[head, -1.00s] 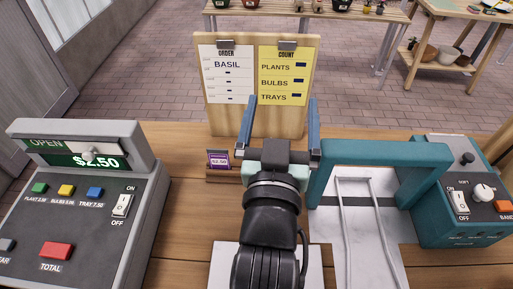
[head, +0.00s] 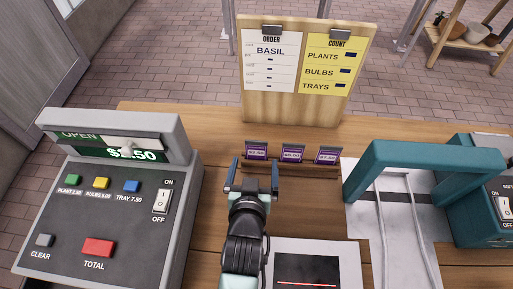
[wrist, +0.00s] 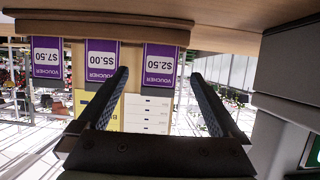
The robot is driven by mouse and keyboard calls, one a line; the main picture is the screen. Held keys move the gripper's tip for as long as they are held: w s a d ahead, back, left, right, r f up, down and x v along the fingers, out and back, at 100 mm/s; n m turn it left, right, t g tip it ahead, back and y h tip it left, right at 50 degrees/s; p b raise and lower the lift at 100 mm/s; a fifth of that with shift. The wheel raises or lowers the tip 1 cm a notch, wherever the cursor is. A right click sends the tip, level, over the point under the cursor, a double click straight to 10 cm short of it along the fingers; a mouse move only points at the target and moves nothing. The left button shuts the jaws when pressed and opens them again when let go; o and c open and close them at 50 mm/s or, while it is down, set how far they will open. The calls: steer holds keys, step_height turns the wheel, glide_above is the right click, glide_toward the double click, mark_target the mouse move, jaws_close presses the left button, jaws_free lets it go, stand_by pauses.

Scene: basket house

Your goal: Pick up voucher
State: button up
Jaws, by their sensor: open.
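Three purple-and-white vouchers stand in a row in a wooden holder (head: 300,168) on the counter. The left one (head: 257,150) shows in the wrist view as the $2.50 voucher (wrist: 162,62); that view is upside down. The middle one (head: 292,153) is the $5.00 voucher (wrist: 101,60), and the right one (head: 328,155) is the $7.50 voucher (wrist: 46,56). My gripper (head: 254,172) is open and empty, just in front of the left voucher. In the wrist view the $2.50 voucher appears between the fingertips (wrist: 160,76); I cannot tell how far ahead it is.
A grey cash register (head: 110,215) stands at left and a teal frame machine (head: 425,160) at right. A wooden order board (head: 300,105) stands behind the vouchers. A white-edged scanner plate (head: 345,255) lies at front, right of my arm.

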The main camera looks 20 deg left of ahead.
mark_target(256, 150)
steer(key=shift+r+p+x, duration=0.2)
steer(key=shift+p+x, duration=0.1)
steer(key=shift+x, duration=1.1)
steer(key=shift+r+p+x, duration=0.2)
steer(key=shift+p+x, duration=0.05)
steer(key=shift+x, duration=1.2)
steer(key=shift+w, duration=0.15)
steer(key=c, duration=1.4)
steer(key=shift+o, duration=0.2)
step_height(256, 150, up, 10)
